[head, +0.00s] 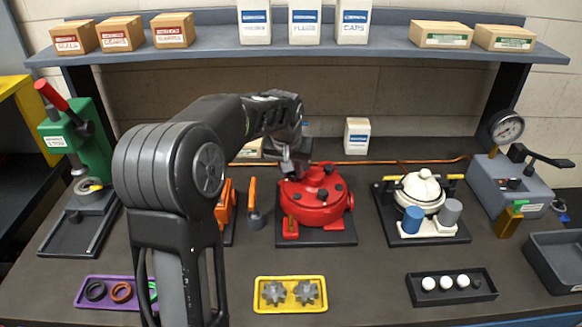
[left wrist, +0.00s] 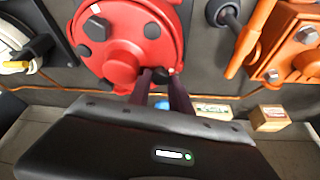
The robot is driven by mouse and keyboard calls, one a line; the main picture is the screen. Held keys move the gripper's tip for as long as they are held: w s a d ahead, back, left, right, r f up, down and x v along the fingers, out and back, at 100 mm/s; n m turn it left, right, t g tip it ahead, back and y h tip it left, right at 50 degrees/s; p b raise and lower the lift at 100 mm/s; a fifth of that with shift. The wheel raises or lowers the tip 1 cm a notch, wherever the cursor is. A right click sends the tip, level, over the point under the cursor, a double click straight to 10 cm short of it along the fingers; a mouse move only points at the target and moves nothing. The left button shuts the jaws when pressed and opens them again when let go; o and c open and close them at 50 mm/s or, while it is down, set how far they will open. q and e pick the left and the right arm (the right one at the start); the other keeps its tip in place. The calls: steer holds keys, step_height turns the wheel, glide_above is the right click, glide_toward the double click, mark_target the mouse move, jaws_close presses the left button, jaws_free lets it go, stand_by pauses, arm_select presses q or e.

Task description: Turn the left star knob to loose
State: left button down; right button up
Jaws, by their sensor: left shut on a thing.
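The red round housing (head: 318,207) stands on a dark base plate in the middle of the bench, with several black knobs on it. My left gripper (head: 288,172) reaches down to its back left edge. In the left wrist view, the fingers (left wrist: 161,78) are shut on a black star knob (left wrist: 163,76) at the rim of the red housing (left wrist: 122,60). The fingers hide part of the knob, and I cannot tell its turn. The head view hides this knob behind the gripper. My right gripper is not in view.
An orange unit (left wrist: 295,45) stands beside the red housing, partly behind my arm in the head view. A white domed unit (head: 422,190) stands to the right. A yellow tray (head: 290,308) with gears and a black tray (head: 451,298) lie in front.

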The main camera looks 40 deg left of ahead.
arm_select(q)
steer(key=n, duration=0.2)
steer(key=n+g+y, duration=0.1)
steer(key=n, duration=0.2)
steer(key=shift+d+f+n+g+y, duration=0.2)
steer(key=shift+d+n+g+y, duration=0.1)
steer(key=shift+y, duration=0.1)
steer(key=n, duration=0.2)
steer(key=n+g, duration=0.1)
steer(key=n, duration=0.1)
steer(key=shift+w+g+y, duration=0.2)
steer(key=shift+g+y, duration=0.1)
steer(key=n+g, duration=0.1)
steer(key=n, duration=0.2)
steer(key=shift+w+d+p, duration=0.1)
steer(key=shift+p, duration=0.25)
steer(key=shift+n+g+p, duration=0.3)
steer(key=shift+n+p, duration=0.15)
steer(key=shift+n, duration=0.55)
steer(key=n+g+p, duration=0.1)
steer(key=n+p, duration=0.1)
steer(key=n, duration=0.1)
steer(key=shift+w, duration=0.2)
steer(key=shift+n+g, duration=0.3)
steer(key=shift+n, duration=0.2)
steer(key=shift+f+p, duration=0.15)
steer(key=shift+p, duration=0.15)
